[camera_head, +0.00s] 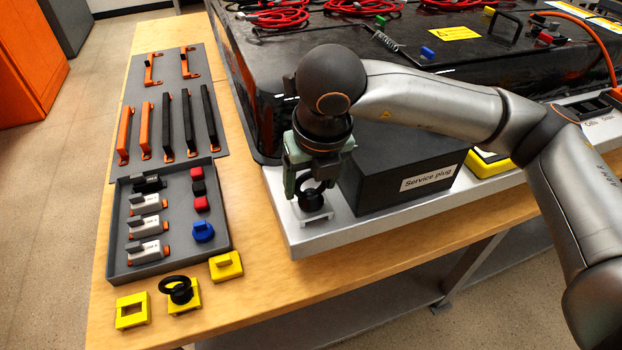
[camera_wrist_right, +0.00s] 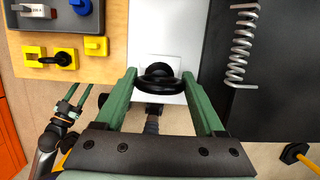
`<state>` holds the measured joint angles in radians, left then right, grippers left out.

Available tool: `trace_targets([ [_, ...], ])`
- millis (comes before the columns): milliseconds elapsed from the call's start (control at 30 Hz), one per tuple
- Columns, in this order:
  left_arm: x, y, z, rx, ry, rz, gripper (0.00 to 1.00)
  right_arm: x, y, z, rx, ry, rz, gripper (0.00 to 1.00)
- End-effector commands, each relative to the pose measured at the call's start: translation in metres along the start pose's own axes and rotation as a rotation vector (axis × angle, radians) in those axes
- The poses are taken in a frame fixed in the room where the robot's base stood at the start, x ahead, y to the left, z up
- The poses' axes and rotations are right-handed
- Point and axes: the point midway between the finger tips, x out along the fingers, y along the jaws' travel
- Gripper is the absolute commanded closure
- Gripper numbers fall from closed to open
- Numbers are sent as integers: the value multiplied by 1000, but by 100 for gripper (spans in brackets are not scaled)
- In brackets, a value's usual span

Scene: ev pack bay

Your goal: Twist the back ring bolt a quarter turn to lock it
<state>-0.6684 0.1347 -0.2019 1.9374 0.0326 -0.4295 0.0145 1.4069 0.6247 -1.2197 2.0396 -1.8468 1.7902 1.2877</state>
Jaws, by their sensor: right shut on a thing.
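Another black ring bolt (camera_head: 178,290) stands in a yellow block near the table's front edge. My left gripper (camera_wrist_right: 75,100) shows small at the lower left there, its fingers apart and empty.
The black box labelled Service plug (camera_head: 395,178) stands close right of my right gripper. The large black pack (camera_head: 270,80) rises behind. A grey tray (camera_head: 118,225) with modules lies left. An empty yellow frame (camera_head: 132,311) and a yellow block (camera_head: 226,266) lie in front.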

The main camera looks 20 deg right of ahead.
Motion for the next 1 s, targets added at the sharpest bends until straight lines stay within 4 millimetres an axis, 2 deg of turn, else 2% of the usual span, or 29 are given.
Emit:
trace_targets([
  [33, 0, 0, 0, 0, 0, 0, 50, 0, 0, 0, 0, -1, 0, 55],
  [400, 1, 0, -2, 1, 2, 0, 50, 0, 0, 0, 0, -1, 0, 97],
  [433, 1, 0, -2, 1, 3, 0, 50, 0, 0, 0, 0, -1, 0, 98],
  [667, 6, 0, 2, 0, 5, 0, 50, 1, 0, 0, -54, -2, 17, 98],
  [1000, 15, -1, 13, 0, 4, 1, 50, 1, 0, 0, -227, -2, 64, 98],
])
